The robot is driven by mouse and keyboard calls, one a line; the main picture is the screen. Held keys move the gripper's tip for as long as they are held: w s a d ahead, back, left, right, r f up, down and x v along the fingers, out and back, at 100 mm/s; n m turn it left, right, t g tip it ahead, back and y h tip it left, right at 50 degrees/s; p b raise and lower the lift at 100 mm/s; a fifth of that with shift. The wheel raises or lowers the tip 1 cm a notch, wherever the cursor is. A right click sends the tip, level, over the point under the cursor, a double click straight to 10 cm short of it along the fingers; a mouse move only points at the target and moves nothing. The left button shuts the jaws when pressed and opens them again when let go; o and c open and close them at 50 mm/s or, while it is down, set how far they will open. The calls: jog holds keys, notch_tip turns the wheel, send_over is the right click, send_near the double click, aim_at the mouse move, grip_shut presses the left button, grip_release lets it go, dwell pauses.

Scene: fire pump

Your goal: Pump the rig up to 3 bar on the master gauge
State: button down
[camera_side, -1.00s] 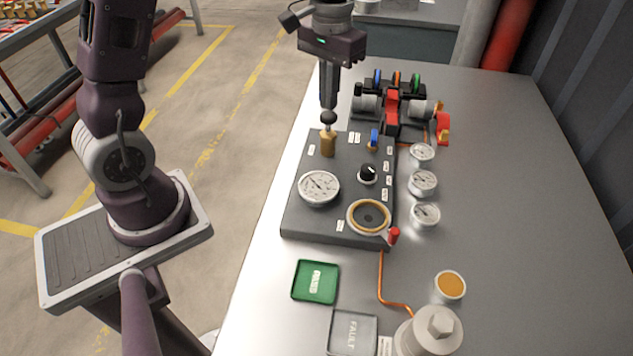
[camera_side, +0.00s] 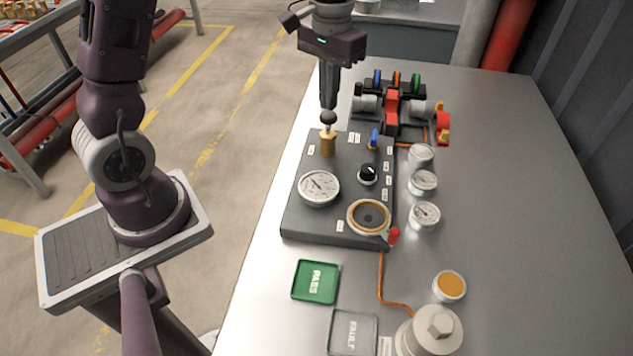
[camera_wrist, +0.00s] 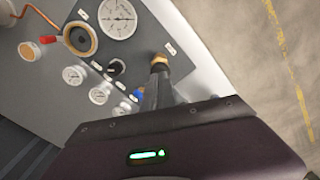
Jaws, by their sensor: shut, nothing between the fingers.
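The pump rig is a dark panel (camera_side: 300,222) on the steel table. Its brass pump (camera_side: 328,144) has a black round knob (camera_side: 328,117) on top. My gripper (camera_side: 328,106) points down with its fingers shut, tips at the knob; whether they touch it I cannot tell. In the wrist view my gripper (camera_wrist: 158,75) covers most of the knob, with the brass (camera_wrist: 160,60) just beyond. The large white master gauge (camera_side: 319,187) faces up on the panel, also in the wrist view (camera_wrist: 118,17); its reading is too small to tell.
A black dial knob (camera_side: 368,174), a blue-handled valve (camera_side: 374,140) and a brass-ringed port (camera_side: 368,217) are on the panel. Several small gauges (camera_side: 423,182) stand right of it. A green PASS tray (camera_side: 316,282) and grey FAULT tray (camera_side: 352,334) lie in front.

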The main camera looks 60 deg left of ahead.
aim_at(328, 114)
jog(key=shift+f, duration=0.1)
jog(key=shift+f, duration=1.8)
jog(key=shift+r, duration=1.5)
jog(key=shift+f, duration=0.1)
jog(key=shift+f, duration=1.45)
jog(key=shift+r, duration=1.55)
